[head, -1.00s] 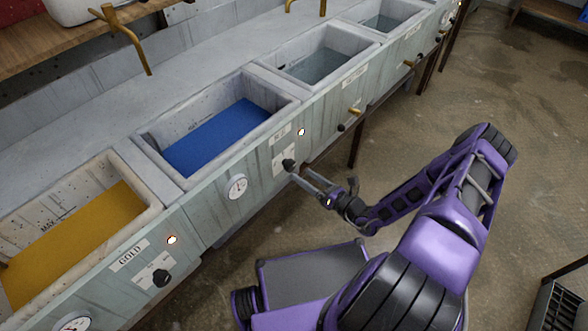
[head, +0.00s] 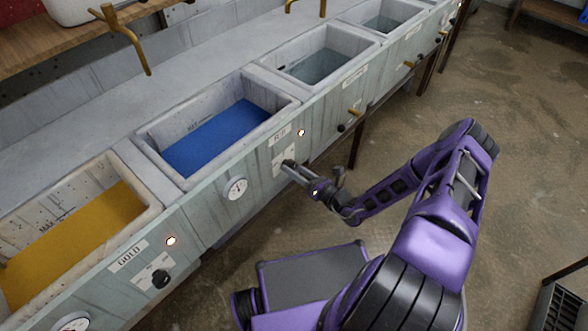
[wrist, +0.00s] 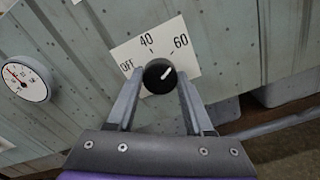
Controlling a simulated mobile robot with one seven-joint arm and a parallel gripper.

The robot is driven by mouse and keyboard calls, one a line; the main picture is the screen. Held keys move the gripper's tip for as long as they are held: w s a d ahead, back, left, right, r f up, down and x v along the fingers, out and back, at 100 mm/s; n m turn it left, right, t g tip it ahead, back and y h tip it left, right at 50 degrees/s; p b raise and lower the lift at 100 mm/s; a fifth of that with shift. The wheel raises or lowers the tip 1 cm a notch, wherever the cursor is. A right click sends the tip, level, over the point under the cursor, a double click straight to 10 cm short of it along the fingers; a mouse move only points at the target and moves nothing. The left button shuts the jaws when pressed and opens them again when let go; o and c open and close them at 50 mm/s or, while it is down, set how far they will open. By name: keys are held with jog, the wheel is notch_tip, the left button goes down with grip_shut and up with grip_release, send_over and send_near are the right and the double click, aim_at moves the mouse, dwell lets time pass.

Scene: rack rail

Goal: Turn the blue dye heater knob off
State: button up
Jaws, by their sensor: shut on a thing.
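The blue dye heater knob (wrist: 159,76) is a round black knob with a white pointer line, on a white dial plate (wrist: 128,54) marked OFF, 40 and 60. Its pointer aims up and right, toward the 60 side. My gripper (wrist: 157,90) is shut on the knob, with one finger on each side of it. In the head view my gripper (head: 289,168) reaches the front panel below the blue vat (head: 217,137), and its fingers partly hide the knob (head: 287,163). A lit indicator lamp (head: 301,132) shows up and right of the knob.
A round gauge (head: 236,188) sits left of the knob. The gold vat (head: 128,206) has its own black knob (head: 160,279) and lit lamp (head: 171,240). Brass taps (head: 354,112) stick out from the panel further right.

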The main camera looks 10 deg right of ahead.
grip_shut()
jog(key=shift+n, duration=0.3)
jog(key=n+p, duration=0.2)
jog(key=n, duration=0.3)
jog(key=shift+n, duration=0.3)
jog(key=n+p, duration=0.1)
jog(key=n, duration=0.4)
jog(key=shift+d+r, duration=0.1)
jog(key=n+p, duration=0.2)
jog(key=n, duration=0.4)
jog(key=shift+n+p, duration=0.3)
jog(key=n+p, duration=0.2)
jog(key=n, duration=0.3)
jog(key=shift+n, duration=0.7)
